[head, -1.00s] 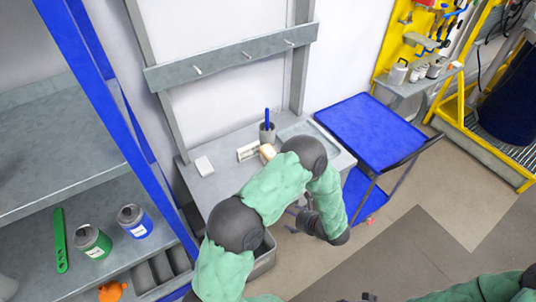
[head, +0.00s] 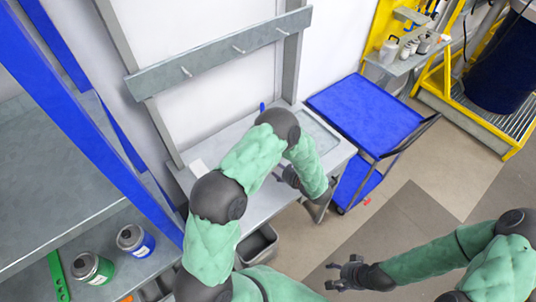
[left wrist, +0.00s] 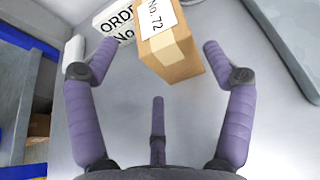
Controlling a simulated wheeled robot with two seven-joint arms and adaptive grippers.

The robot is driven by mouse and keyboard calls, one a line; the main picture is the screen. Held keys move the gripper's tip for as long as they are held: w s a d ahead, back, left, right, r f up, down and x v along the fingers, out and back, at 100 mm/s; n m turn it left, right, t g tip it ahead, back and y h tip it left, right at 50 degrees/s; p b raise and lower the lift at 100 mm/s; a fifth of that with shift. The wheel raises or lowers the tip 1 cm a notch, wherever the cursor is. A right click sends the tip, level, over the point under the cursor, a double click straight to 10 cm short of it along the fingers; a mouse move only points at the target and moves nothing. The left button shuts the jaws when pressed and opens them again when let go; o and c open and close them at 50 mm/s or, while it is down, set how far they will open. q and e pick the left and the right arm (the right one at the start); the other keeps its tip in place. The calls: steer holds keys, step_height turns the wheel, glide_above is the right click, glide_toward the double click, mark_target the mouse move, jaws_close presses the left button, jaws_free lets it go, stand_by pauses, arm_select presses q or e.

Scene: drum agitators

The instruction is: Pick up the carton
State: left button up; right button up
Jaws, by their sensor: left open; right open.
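The carton (left wrist: 178,58), a small brown cardboard box with tape and a white "No. 72" label, stands on the grey bench (left wrist: 140,130) in the left wrist view. In the head view my left arm hides it. My left gripper (left wrist: 158,55) is open, with its purple fingers pointing toward the carton, one on each side and a third below. The carton is at the fingertips; I cannot tell whether they touch. My right gripper (head: 347,272) is open and empty above the floor, away from the bench.
A white "ORDER No" sign (left wrist: 112,22) stands behind the carton. A grey-rimmed tray (head: 325,137) lies at the bench's right. A blue cart (head: 365,115) is beside the bench, a grey bin (head: 258,246) below. Cans (head: 135,240) stand on the left shelf.

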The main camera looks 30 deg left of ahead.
arm_select(q)
steer(key=x, duration=0.6)
steer(key=shift+a+f, duration=0.25)
steer(key=shift+a, duration=0.1)
steer(key=shift+w, duration=0.1)
steer(key=c, duration=0.9)
